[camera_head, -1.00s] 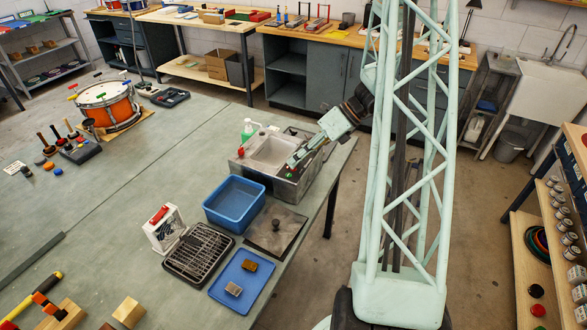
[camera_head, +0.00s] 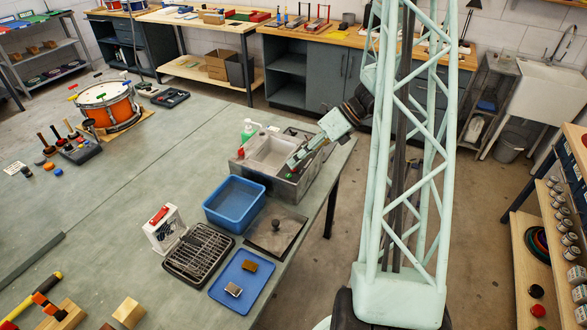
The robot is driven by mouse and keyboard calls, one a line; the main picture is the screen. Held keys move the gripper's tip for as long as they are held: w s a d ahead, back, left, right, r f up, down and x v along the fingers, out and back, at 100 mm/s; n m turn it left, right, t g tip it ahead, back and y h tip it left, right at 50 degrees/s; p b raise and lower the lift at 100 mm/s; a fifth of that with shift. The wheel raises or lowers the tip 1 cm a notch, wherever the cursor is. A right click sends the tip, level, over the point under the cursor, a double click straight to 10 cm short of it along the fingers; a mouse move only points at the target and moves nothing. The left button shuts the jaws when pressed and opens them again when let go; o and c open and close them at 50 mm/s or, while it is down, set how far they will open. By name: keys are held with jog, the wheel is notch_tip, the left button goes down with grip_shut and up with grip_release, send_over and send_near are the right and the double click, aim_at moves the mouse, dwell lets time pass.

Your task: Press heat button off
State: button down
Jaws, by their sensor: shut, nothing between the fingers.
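A metal sink-like unit (camera_head: 266,160) with an open basin stands near the table's right edge. My gripper (camera_head: 291,165) is shut and empty, reaching down from the right over the unit's right side. Its fingertips are at the basin's right rim; I cannot tell whether they touch the unit. A small red spot (camera_head: 240,153) shows on the unit's front left. I cannot tell which part is the heat button; my gripper hides some of the unit's right side.
A blue tub (camera_head: 235,204), a dark plate with a knob (camera_head: 275,231), a wire rack (camera_head: 199,254) and a blue tray (camera_head: 243,280) with two small blocks stand in front of the unit. The table's right edge is close.

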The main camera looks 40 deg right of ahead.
jog(key=shift+r+p, duration=0.4)
jog(key=shift+r, duration=0.1)
jog(key=shift+r, duration=0.2)
jog(key=shift+r+p, duration=2.25)
jog(key=shift+r, duration=0.6)
